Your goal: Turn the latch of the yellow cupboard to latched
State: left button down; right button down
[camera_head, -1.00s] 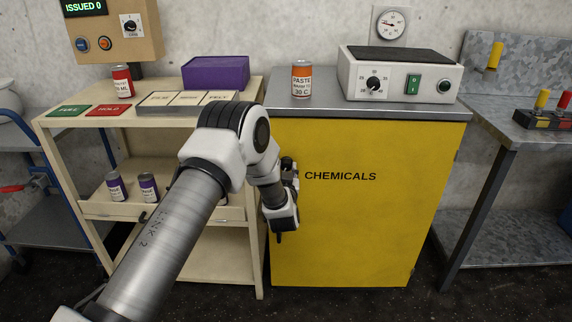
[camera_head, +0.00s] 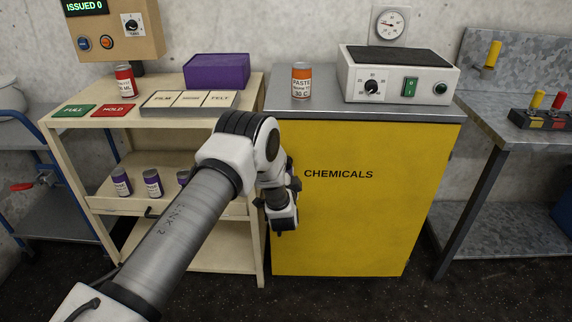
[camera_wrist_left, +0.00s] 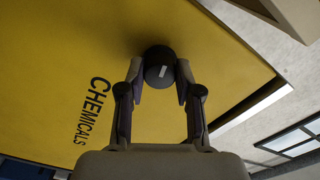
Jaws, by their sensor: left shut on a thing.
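The yellow cupboard (camera_head: 365,225), marked CHEMICALS, stands in the middle of the head view with its front closed. In the left wrist view, a round black latch knob (camera_wrist_left: 160,66) with a small white mark sits on the yellow front (camera_wrist_left: 70,45). My left gripper (camera_wrist_left: 159,78) is shut on the knob, one finger on each side. In the head view, my left arm hides the knob, and my wrist (camera_head: 280,205) is at the cupboard's left edge. The latch's exact angle is hard to tell. My right gripper is not in view.
A cream trolley (camera_head: 250,205) stands close to the cupboard's left, carrying a purple box (camera_head: 217,72) and several cans. On the cupboard top are an orange-and-white paste can (camera_head: 301,82) and a white heater unit (camera_head: 400,75). A grey metal bench (camera_head: 500,130) stands at right.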

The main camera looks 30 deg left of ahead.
pick_arm(q)
jog(key=shift+m+p, duration=0.45)
jog(key=shift+m, duration=0.75)
jog(key=c, duration=0.8)
grip_release()
jog(key=shift+d, duration=0.1)
jog(key=v, duration=1.2)
